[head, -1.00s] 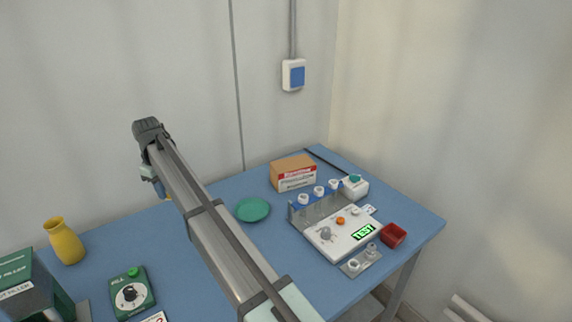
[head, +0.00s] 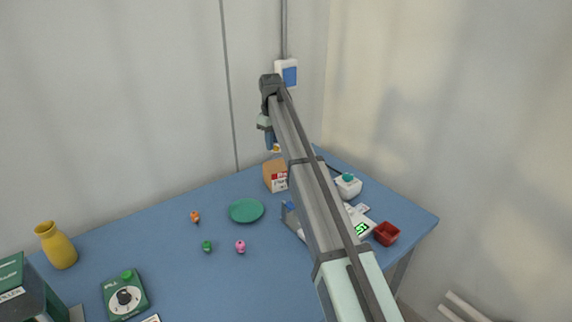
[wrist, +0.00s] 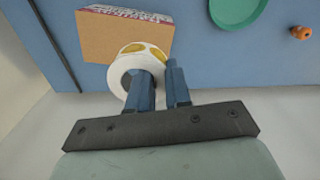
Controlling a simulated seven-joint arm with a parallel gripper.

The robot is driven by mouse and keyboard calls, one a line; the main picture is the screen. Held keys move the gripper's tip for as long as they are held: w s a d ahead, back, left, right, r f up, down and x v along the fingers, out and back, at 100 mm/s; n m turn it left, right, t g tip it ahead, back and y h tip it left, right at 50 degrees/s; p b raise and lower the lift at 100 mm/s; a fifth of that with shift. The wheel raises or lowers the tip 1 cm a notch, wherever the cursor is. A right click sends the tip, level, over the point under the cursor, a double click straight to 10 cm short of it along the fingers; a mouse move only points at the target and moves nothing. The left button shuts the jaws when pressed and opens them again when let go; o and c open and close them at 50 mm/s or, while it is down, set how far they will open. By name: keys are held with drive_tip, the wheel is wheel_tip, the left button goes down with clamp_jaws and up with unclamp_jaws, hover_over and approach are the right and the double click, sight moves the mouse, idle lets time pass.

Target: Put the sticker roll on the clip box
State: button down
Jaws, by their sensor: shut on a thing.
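The sticker roll (wrist: 148,54), white with yellow stickers, is held by my gripper (wrist: 160,78), whose two blue fingers are shut on the roll's wall. One finger seems to pass into the roll's hole. The clip box (wrist: 105,38) is a brown cardboard box with a printed label, just beyond the roll in the wrist view. In the head view, my gripper (head: 269,140) is above the clip box (head: 273,176) at the back of the table. A small part of the roll (head: 277,149) shows at the fingertips. My arm hides the box's right side.
Small orange (head: 195,216), green (head: 207,246) and pink (head: 240,246) pieces lie on the blue table (head: 170,260). A tester device (head: 361,229), white pot (head: 348,188) and red tray (head: 387,234) are at right, partly behind my arm.

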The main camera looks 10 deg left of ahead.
drive_tip(key=shift+n, duration=0.9)
drive_tip(key=w+d, duration=0.1)
drive_tip(key=d+r, duration=0.1)
drive_tip(key=d, duration=0.1)
drive_tip(key=w+d+r, duration=0.1)
drive_tip(key=shift+w+d, duration=0.2)
drive_tip(key=shift+w, duration=0.15)
drive_tip(key=n, duration=0.7)
drive_tip(key=shift+s, duration=0.2)
hover_over(286, 173)
drive_tip(key=w, duration=0.3)
drive_tip(key=shift+s+a+f, duration=0.1)
drive_tip(key=shift+f, duration=2.4)
drive_tip(key=shift+s+a+f, duration=0.1)
drive_tip(key=shift+f, duration=2.35)
drive_tip(key=c, duration=1.1)
unclamp_jaws()
drive_tip(key=shift+f, duration=0.1)
drive_tip(key=shift+o, duration=0.2)
